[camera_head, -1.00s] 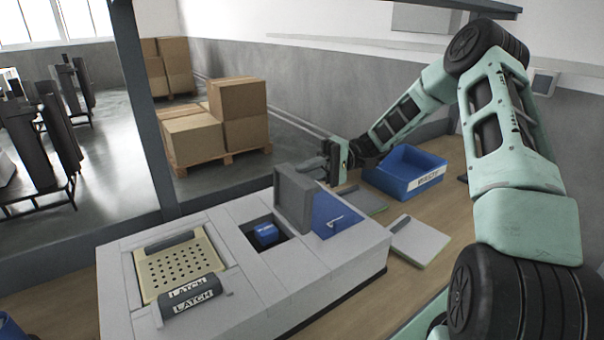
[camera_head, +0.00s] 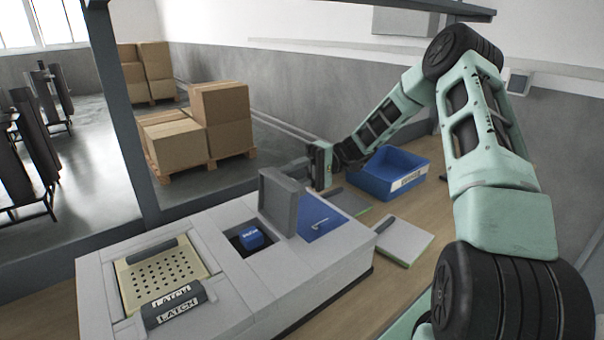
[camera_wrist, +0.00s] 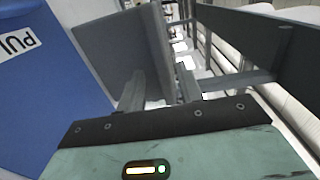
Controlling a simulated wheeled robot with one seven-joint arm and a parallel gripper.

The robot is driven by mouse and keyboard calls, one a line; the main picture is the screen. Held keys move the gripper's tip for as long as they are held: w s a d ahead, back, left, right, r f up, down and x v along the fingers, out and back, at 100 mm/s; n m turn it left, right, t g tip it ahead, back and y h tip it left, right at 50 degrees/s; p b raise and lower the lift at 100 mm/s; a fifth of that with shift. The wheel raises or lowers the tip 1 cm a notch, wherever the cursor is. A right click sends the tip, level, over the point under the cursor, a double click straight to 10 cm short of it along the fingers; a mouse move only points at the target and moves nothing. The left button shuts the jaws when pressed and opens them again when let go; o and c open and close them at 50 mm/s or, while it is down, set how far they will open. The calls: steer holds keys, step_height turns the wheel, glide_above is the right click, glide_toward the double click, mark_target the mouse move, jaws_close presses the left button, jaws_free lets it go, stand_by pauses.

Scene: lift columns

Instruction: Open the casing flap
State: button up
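The grey casing flap (camera_head: 284,203) stands upright, raised from the pale grey casing (camera_head: 262,292) beside a square opening with a blue block (camera_head: 250,239) inside. My gripper (camera_head: 292,169) is behind the flap's upper right edge in the head view. In the wrist view the gripper (camera_wrist: 161,90) shows two separated fingers. The flap (camera_wrist: 108,45) is just beyond the left finger; whether they touch is unclear. A perforated cream plate (camera_head: 160,275) with dark bars marked LATCH is on the casing's left part.
A blue bin (camera_head: 388,176) stands on the wooden bench behind the casing. A flat pale object (camera_head: 405,241) with a dark strip lies right of it. Dark frame posts (camera_head: 120,130) rise at left; cartons (camera_head: 190,135) stand on the floor beyond.

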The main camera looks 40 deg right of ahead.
steer(key=d+b, duration=0.3)
steer(key=d, duration=1.4)
steer(key=shift+d+r+b, duration=0.15)
steer(key=shift+r+b, duration=0.1)
steer(key=shift+b, duration=0.15)
